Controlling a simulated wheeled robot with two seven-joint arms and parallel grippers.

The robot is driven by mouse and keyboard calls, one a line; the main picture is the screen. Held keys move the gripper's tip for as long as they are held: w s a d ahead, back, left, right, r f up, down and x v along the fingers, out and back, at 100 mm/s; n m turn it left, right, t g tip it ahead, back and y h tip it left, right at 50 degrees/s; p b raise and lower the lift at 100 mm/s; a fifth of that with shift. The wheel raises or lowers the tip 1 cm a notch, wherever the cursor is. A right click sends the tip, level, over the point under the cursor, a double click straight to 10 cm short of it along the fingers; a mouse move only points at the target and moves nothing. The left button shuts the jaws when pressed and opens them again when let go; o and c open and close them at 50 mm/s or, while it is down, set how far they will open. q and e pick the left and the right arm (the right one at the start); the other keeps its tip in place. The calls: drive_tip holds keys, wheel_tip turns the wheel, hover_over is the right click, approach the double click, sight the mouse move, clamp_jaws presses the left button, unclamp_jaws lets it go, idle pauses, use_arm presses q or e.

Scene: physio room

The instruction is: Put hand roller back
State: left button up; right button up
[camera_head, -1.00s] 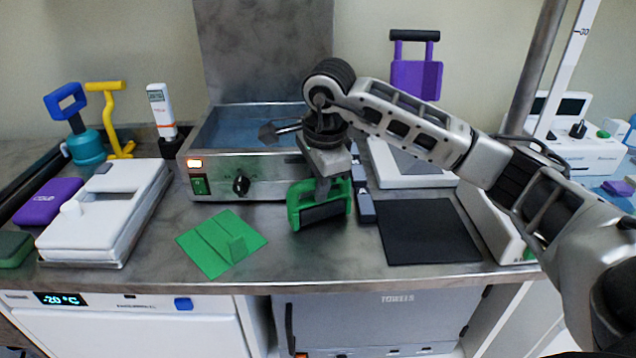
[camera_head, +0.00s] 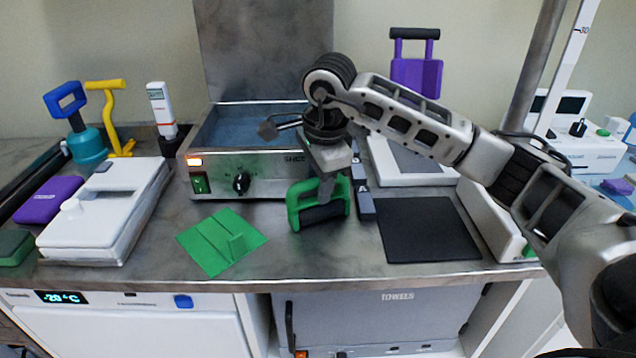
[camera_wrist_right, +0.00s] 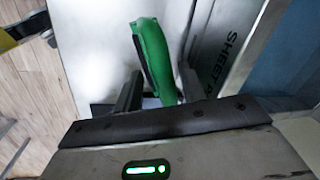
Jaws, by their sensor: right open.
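The hand roller has a green frame (camera_head: 341,190) and a dark cylinder. It is at the middle of the counter, in front of the steel heater unit. Its bottom appears at counter level; I cannot tell whether it touches. My right gripper (camera_head: 326,188) reaches down from above, its fingers at the green frame. In the right wrist view the green frame (camera_wrist_right: 156,58) lies between the two fingers (camera_wrist_right: 160,90), which are open around it. The wrist hides part of the frame in the head view. My left gripper is not in view.
A green sheet with an upright tab (camera_head: 205,250) lies left of the roller, and a black mat (camera_head: 428,230) lies right. The steel heater unit (camera_head: 270,182) stands behind. A white box (camera_head: 85,235) is at the left. Bare counter shows in front of the roller.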

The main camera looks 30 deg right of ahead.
wheel_tip(320, 180, up, 11)
drive_tip(key=s, duration=0.2)
drive_tip(key=shift+a+f, duration=0.15)
drive_tip(key=shift+a, duration=0.05)
drive_tip(key=shift+s, duration=0.1)
